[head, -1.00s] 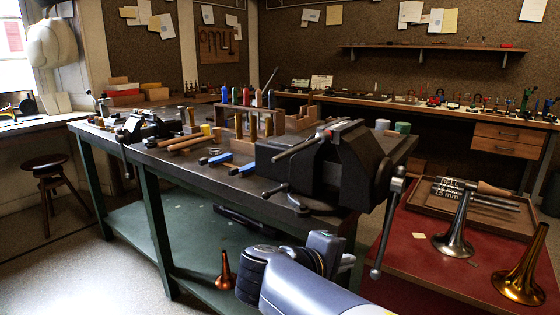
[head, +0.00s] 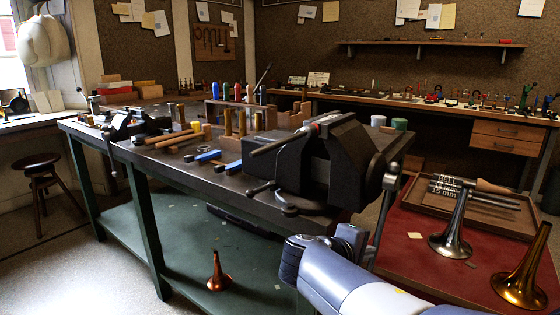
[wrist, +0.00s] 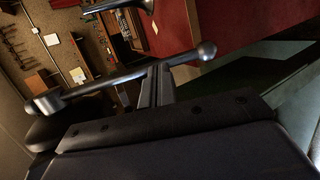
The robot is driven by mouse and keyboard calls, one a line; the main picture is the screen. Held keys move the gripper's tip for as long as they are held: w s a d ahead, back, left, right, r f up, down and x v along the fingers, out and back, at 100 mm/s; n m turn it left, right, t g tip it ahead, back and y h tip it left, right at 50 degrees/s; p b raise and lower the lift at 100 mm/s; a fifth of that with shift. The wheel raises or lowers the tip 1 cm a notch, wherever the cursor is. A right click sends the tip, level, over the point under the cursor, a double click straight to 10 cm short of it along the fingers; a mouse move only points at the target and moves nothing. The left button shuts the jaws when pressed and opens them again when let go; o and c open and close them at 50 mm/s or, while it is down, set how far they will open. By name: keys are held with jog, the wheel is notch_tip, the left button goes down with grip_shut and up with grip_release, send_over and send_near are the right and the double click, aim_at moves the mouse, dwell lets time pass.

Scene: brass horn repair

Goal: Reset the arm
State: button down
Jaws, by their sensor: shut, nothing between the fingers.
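My gripper (wrist: 157,84) shows in the wrist view as two narrow fingers shut together with nothing between them. Its dark body with bolt heads fills the lower part of that view. A grey bar with rounded ends (wrist: 105,84), which looks like the vise handle, crosses close by the fingertips; I cannot tell whether they touch. In the head view my bent arm is low at centre right, in front of the bench, and the gripper itself cannot be made out. The large black vise (head: 345,165) stands on the bench corner, its handle (head: 382,218) hanging steeply down.
The bench (head: 180,175) carries mallets, blue-handled tools and a tool rack. A small copper bell (head: 218,275) stands on its green lower shelf (head: 150,235). At right, a red-topped table (head: 410,220) holds a tray (head: 435,200), a silver bell (head: 452,238) and a brass bell (head: 522,275).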

jog(key=s+a+r+g+y+p, duration=0.2)
jog(key=r+p, duration=0.3)
jog(key=p, duration=0.6)
jog(key=s+a+r+g+y+p, duration=0.2)
jog(key=s+r+g+p, duration=0.1)
jog(key=p, duration=0.8)
notch_tip(320, 180, up, 2)
jog(key=shift+s+r+n+g+y+p, duration=0.3)
jog(key=shift+n+g+y+p, duration=0.1)
jog(key=shift+g, duration=0.1)
jog(key=shift+a, duration=0.1)
jog(key=shift+f+b, duration=0.1)
jog(key=shift+b, duration=0.25)
